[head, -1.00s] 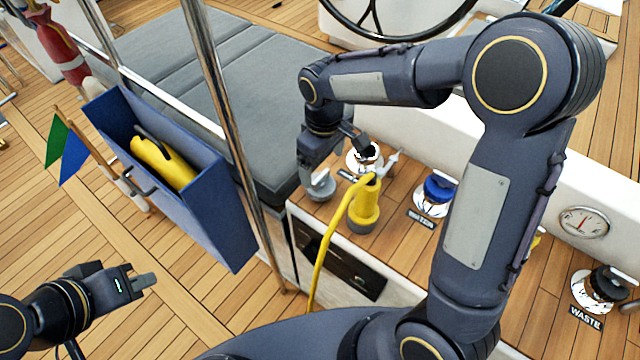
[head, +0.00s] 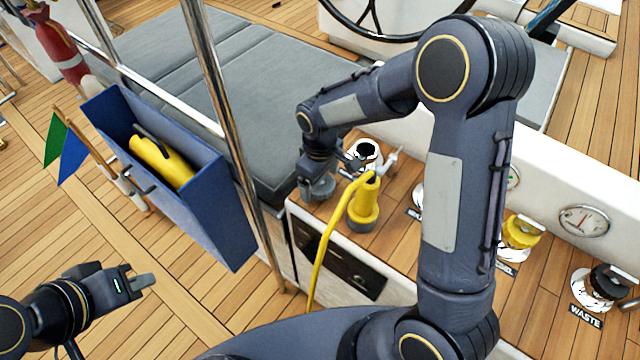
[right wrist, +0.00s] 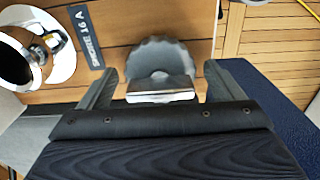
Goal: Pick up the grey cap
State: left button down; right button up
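The grey cap (head: 318,190) is at the far left end of the wooden console, partly hidden under my right gripper. In the right wrist view the grey cap (right wrist: 163,60) has a round scalloped rim and a flat raised grip. My right gripper (right wrist: 162,88) is open, with one finger on each side of that grip and a visible gap on both sides. In the head view my right gripper (head: 318,180) points down over the cap. My left gripper (head: 143,281) is far off at the lower left, over the deck; its finger gap is unclear.
A yellow plug (head: 365,205) with a yellow cable stands just right of the cap. Behind it is an open chrome inlet (head: 364,152). A yellow cap (head: 520,232) and a black waste cap (head: 606,282) are further right. A steel post (head: 235,130) rises left of the console.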

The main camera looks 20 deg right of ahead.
jog(key=c, duration=1)
jog(key=shift+r, duration=0.15)
jog(key=shift+r, duration=0.3)
notch_tip(320, 180, up, 2)
jog(key=shift+r, duration=0.1)
jog(key=s+a+r+p, duration=0.1)
jog(key=s+a+r, duration=0.2)
jog(key=r, duration=0.1)
jog(key=s+a+r+p, duration=0.1)
jog(key=s+a+r, duration=0.2)
jog(key=s+r, duration=0.1)
jog(key=s+a+r+p, duration=0.1)
jog(key=s+a+r, duration=0.2)
jog(key=r, duration=0.2)
jog(key=shift+s, duration=0.3)
